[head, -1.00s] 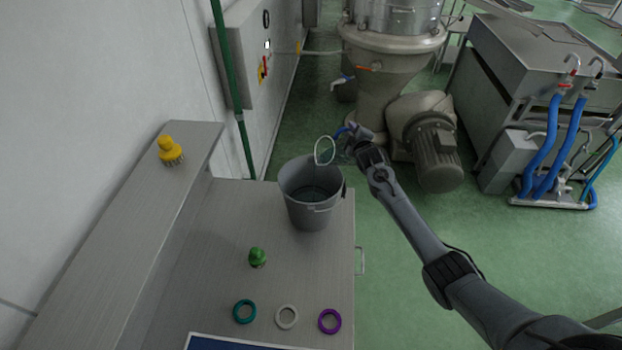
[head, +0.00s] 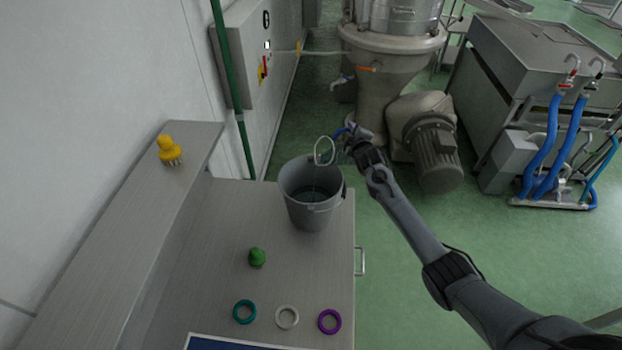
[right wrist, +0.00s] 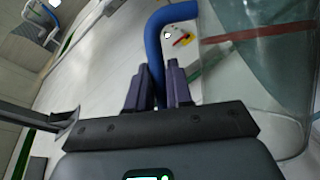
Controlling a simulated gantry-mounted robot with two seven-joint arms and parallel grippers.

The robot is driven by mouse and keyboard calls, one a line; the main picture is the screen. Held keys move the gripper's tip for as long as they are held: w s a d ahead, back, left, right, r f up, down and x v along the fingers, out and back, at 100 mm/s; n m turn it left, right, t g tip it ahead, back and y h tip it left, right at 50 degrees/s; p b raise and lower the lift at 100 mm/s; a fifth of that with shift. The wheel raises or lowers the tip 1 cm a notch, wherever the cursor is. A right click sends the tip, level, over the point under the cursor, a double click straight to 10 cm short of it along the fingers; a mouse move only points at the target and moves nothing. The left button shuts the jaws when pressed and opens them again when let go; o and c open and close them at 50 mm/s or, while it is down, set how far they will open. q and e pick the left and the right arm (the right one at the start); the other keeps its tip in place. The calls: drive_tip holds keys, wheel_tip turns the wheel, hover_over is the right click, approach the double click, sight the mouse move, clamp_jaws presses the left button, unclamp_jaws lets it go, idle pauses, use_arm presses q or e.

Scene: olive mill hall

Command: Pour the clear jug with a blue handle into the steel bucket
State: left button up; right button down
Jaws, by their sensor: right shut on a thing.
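The clear jug (head: 325,151) is tipped over the back right rim of the steel bucket (head: 309,210), its round edge facing left. A thin pale stream seems to run from it down into the bucket, whose inside looks dark at the bottom. The blue handle (right wrist: 153,48) stands between the two fingers of my right gripper (right wrist: 159,88), which is shut on it. The jug's clear wall (right wrist: 250,75) fills the right of the right wrist view. In the head view my right gripper (head: 350,140) is just right of the jug. My left gripper is not in view.
On the bench (head: 215,240) are a green knob-like object (head: 257,258), a teal ring (head: 234,312), a white ring (head: 277,317) and a purple ring (head: 320,321). A yellow object (head: 169,150) stands on the raised ledge at left. A motor (head: 437,155) stands behind.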

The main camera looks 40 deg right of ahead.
drive_tip(key=shift+w+a+r+n+b, duration=0.1)
drive_tip(key=shift+a+r+n+b, duration=0.1)
drive_tip(key=shift+a+n+b, duration=0.25)
idle(2.1)
drive_tip(key=shift+a, duration=0.1)
idle(0.8)
drive_tip(key=shift+a+n+h, duration=0.1)
drive_tip(key=shift+n+h, duration=0.15)
drive_tip(key=shift+h, duration=0.05)
idle(0.3)
drive_tip(key=shift+a, duration=0.15)
drive_tip(key=shift+w+a, duration=0.1)
drive_tip(key=shift+a, duration=0.05)
idle(0.6)
drive_tip(key=shift+a, duration=0.2)
drive_tip(key=shift+w+a+n+t, duration=0.1)
drive_tip(key=shift+a+n+t, duration=0.2)
drive_tip(key=shift+a+n, duration=0.1)
idle(0.6)
drive_tip(key=shift+a+b, duration=0.3)
idle(0.4)
drive_tip(key=shift+a+n+h, duration=0.3)
idle(0.4)
